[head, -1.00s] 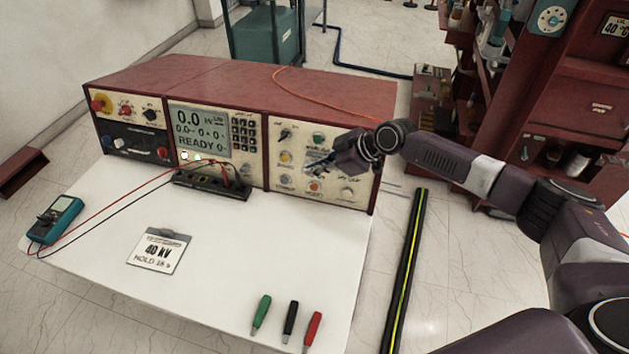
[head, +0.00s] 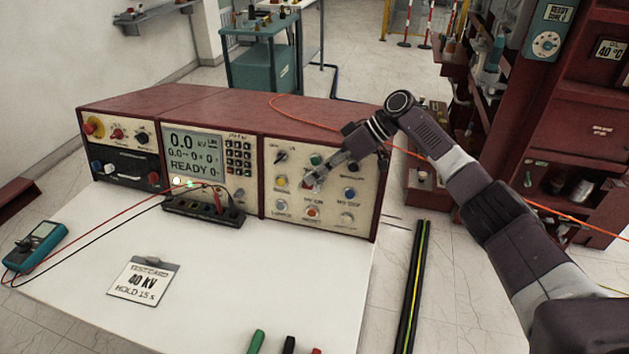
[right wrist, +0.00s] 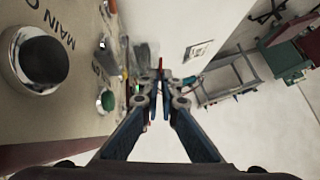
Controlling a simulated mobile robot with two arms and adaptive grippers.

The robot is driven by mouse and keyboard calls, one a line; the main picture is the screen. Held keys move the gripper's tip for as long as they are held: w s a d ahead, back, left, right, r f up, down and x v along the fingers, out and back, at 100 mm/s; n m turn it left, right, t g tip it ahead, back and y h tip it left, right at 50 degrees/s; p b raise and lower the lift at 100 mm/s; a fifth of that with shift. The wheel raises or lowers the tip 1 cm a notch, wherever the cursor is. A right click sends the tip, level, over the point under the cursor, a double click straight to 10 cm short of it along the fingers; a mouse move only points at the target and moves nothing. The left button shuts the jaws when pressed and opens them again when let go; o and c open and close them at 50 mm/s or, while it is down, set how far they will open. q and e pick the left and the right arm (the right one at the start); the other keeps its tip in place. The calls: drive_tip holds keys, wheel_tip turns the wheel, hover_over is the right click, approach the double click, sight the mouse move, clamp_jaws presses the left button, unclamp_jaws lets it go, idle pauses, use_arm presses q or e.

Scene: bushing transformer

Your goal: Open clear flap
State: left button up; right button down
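The red-cased test set (head: 230,150) stands at the back of the white table. Its right panel (head: 270,195) carries several knobs and buttons. I cannot clearly make out the clear flap; the panel's upper middle, by a small reddish spot, is partly covered by my fingers. My right gripper (head: 316,178) is in front of that spot, its fingers pointing left and down at the panel. In the right wrist view its blue fingers (right wrist: 160,80) come together at the tips, with nothing clearly between them. A black knob (right wrist: 43,60) and a green button (right wrist: 107,100) lie left of them. My left gripper is not in view.
A black terminal block (head: 203,207) with leads stands before the set. A teal meter (head: 36,245) and a test card (head: 144,282) lie on the table. Green (head: 257,342), black and red handles show at the front edge. A red cabinet (head: 585,100) stands at right.

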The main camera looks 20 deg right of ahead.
idle(0.5)
drive_tip(key=c, duration=2.5)
unclamp_jaws()
drive_tip(key=shift+d+r, duration=0.1)
drive_tip(key=shift+d, duration=0.05)
drive_tip(key=v, duration=1.1)
drive_tip(key=shift+d+r, duration=0.2)
drive_tip(key=shift+r, duration=0.05)
